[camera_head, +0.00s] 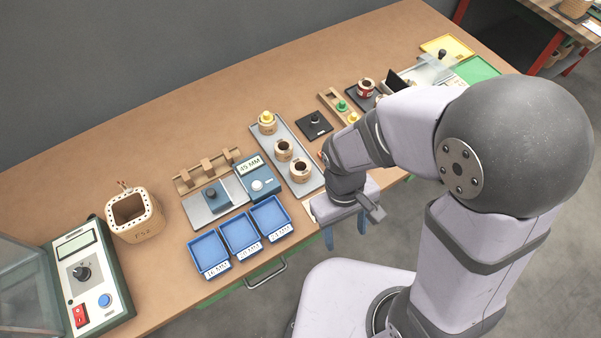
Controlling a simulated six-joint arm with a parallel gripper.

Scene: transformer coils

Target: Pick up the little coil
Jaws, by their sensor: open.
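Several small tan coils stand in a row on a grey tray (313,187) in the middle of the bench. The far coil (267,127) has a yellow top; the middle coil (284,151) and the near coil (300,171) show dark open centres. A much larger square coil (135,216) stands at the left. I cannot tell for sure which small one is the little coil. My gripper (345,238) points down at the bench's front edge, to the right of and nearer than the tray. Its blue fingers are apart, with nothing seen between them.
Blue bins (209,252) with size labels line the front edge, beside a gauge reading 45 MM (256,172). A control box (88,278) stands at the left. A red coil (366,89) stands behind my arm, which hides part of the right side. Bench behind the tray is clear.

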